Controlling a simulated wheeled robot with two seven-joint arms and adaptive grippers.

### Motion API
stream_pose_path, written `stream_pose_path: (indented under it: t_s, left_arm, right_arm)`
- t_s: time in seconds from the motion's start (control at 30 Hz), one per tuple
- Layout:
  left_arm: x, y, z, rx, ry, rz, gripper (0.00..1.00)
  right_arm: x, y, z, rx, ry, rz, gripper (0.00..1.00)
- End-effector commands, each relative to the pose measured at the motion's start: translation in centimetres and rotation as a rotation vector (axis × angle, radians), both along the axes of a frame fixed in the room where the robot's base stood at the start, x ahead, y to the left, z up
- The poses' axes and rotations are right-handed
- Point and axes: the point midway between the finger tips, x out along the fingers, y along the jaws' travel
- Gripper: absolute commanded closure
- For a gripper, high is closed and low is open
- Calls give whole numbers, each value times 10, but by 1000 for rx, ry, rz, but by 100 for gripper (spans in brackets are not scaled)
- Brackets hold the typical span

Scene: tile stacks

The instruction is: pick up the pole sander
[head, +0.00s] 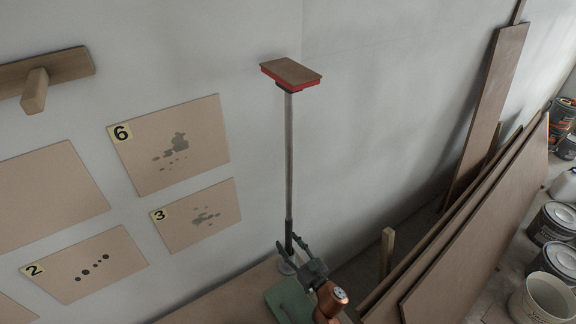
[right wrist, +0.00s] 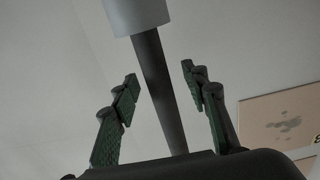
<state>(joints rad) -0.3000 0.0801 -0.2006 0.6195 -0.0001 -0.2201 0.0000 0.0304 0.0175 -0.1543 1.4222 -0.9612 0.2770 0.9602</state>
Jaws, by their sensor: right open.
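The pole sander stands upright near the wall corner in the head view. Its brown and red sanding head (head: 291,74) is at the top of a thin grey pole (head: 289,150), with a dark grip at the lower end. My right gripper (head: 290,246) is at this dark grip, low on the pole. In the right wrist view the gripper (right wrist: 159,75) is open, with one green-padded finger on each side of the dark grip (right wrist: 157,88). Gaps show between the grip and both fingers. The light grey pole (right wrist: 137,14) continues above. My left gripper is not in view.
Numbered panels (head: 170,145) and a wooden bracket (head: 48,72) are on the left wall. A green object (head: 285,302) lies below the right gripper. Wooden boards (head: 480,225) lean at the right, with several cans (head: 553,222) beyond. Open space surrounds the upper pole.

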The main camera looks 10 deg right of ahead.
Motion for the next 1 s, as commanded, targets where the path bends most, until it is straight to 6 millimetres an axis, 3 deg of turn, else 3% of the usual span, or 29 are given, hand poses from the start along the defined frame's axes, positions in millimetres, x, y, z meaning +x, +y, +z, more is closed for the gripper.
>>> stream_pose_path:
  t_s: [0.27, 0.87, 1.0]
  left_arm:
    - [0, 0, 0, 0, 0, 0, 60]
    - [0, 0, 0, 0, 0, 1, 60]
    - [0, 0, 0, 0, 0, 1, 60]
  right_arm:
    - [3, 1, 0, -1, 1, -1, 58]
    - [2, 1, 0, -1, 1, 0, 100]
    - [3, 1, 1, 0, -2, 1, 100]
